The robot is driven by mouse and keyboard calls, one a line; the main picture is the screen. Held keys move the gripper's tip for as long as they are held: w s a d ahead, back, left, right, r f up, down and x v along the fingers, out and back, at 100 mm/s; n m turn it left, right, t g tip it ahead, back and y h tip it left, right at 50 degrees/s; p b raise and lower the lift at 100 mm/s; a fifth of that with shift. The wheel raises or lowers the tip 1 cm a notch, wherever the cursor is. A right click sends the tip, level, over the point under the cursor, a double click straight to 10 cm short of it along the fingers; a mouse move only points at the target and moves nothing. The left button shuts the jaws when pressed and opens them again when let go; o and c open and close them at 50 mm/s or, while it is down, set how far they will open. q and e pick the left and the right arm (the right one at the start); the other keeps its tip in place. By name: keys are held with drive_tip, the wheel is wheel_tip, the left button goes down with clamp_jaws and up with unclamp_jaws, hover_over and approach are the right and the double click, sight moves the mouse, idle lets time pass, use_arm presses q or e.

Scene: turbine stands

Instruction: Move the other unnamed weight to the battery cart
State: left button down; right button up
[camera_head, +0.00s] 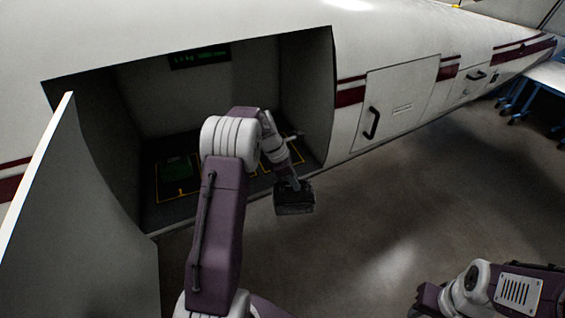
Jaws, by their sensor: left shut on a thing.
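My left gripper (291,184) is shut on a dark, boxy weight (294,199). The weight hangs in front of the open bay, outside its lower edge and above the floor. The gripper's fingers are small and partly hidden by the weight. My right arm shows at the lower right, with no clear view of its gripper fingers. I cannot make out a battery cart for certain.
The open bay (150,95) has yellow-outlined areas, a green item (176,168) and a green-lit display (199,57). Its open door (95,220) stands at the left. A closed panel (392,100) has a black handle. Blue-framed tables (545,75) stand at the far right. The middle floor is clear.

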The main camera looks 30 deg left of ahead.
sight(299, 201)
use_arm(q)
drive_tip(key=s+d+f+m, duration=0.1)
drive_tip(key=f, duration=0.1)
drive_tip(key=s+d+f+m+g, duration=0.1)
drive_tip(key=s+d+f+m, duration=0.1)
drive_tip(key=f, duration=0.1)
drive_tip(key=shift+d+f+m+h, duration=0.3)
drive_tip(key=shift+f, duration=0.05)
drive_tip(key=s+d+f+m+g+y, duration=0.1)
drive_tip(key=s+f+m+g+y, duration=0.1)
drive_tip(key=s+f+m, duration=0.4)
drive_tip(key=s+d+f+m+g+y, duration=0.2)
drive_tip(key=s+f+m+g, duration=0.2)
drive_tip(key=s+m, duration=0.6)
wheel_tip(299, 201, down, 2)
drive_tip(key=m, duration=0.5)
drive_tip(key=shift+d, duration=0.3)
